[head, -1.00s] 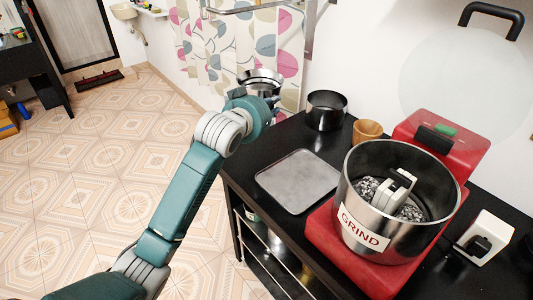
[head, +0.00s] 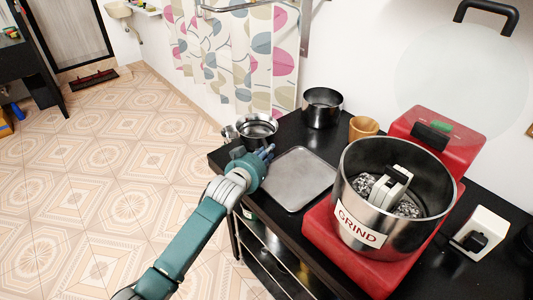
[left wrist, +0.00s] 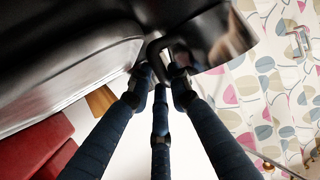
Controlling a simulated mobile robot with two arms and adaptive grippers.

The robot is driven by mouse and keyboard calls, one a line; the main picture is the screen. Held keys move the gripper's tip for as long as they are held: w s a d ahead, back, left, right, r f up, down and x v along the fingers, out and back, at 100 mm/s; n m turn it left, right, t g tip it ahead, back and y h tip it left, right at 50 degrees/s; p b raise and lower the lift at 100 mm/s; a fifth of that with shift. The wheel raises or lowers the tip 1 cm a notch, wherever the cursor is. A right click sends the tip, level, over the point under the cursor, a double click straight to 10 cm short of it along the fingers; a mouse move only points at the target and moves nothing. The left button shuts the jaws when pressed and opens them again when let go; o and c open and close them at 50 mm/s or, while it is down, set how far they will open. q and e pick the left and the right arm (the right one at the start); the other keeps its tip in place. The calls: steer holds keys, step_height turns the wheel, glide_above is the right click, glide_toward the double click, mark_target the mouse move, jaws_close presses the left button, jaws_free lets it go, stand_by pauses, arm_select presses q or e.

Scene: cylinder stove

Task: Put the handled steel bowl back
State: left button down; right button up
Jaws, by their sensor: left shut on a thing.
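The handled steel bowl (head: 257,127) is at the far left corner of the black counter, upright; I cannot tell whether it rests on the top or hangs just above it. A small loop, seemingly a handle, shows on its left side. My left gripper (head: 268,153) is at the bowl's near side. In the left wrist view the gripper's dark fingers (left wrist: 160,75) close around a handle, with the shiny bowl wall (left wrist: 205,45) beyond. My right gripper is not in view.
A grey square plate (head: 298,178) lies right of the gripper. A second steel bowl (head: 322,106) and a wooden cup (head: 363,127) stand at the back by the wall. A red grinder with a steel drum (head: 390,205) fills the right. A patterned curtain (head: 250,60) hangs behind.

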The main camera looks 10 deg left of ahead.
arm_select(q)
steer(key=c, duration=1.9)
jaws_free()
steer(key=shift+o, duration=0.2)
steer(key=shift+s, duration=0.1)
steer(key=v, duration=1.2)
